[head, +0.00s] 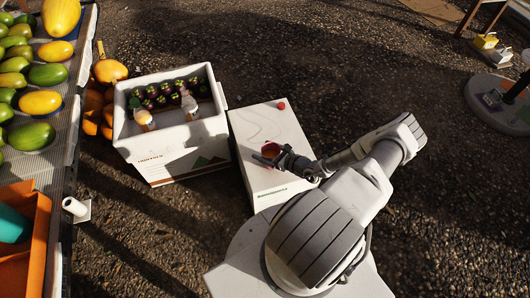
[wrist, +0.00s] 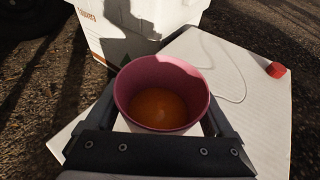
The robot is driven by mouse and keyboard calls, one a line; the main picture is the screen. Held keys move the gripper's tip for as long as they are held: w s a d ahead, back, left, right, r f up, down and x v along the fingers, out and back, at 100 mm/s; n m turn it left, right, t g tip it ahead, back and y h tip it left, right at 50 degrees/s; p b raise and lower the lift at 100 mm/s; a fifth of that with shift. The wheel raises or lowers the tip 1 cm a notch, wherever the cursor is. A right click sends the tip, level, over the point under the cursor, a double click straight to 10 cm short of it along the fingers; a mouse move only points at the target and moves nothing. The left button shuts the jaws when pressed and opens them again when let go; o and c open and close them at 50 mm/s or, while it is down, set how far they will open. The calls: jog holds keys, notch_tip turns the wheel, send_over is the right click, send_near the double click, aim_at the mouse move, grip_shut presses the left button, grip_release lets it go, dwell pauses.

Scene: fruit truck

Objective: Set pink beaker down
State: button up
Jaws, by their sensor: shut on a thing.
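The pink beaker (wrist: 162,72) has orange contents and stands upright between the fingers of my gripper (wrist: 160,118) in the wrist view. In the head view the beaker (head: 270,149) is small and partly hidden by my gripper (head: 267,157). My gripper is shut on the beaker, with one finger on each side. Both are over the top of a white box (head: 262,122). The beaker's base is hidden, so I cannot tell whether it touches the box top.
A small red cap (head: 281,105) lies at the box's far right corner. A white open crate (head: 180,155) with bottles and dark items stands to the left. A fruit stand (head: 70,110) is at the far left. The box top around the beaker looks mostly clear.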

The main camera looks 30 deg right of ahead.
jog(key=shift+r, duration=0.1)
jog(key=o, duration=1.3)
jog(key=p+v, duration=0.3)
jog(key=v, duration=0.9)
jog(key=shift+r, duration=0.1)
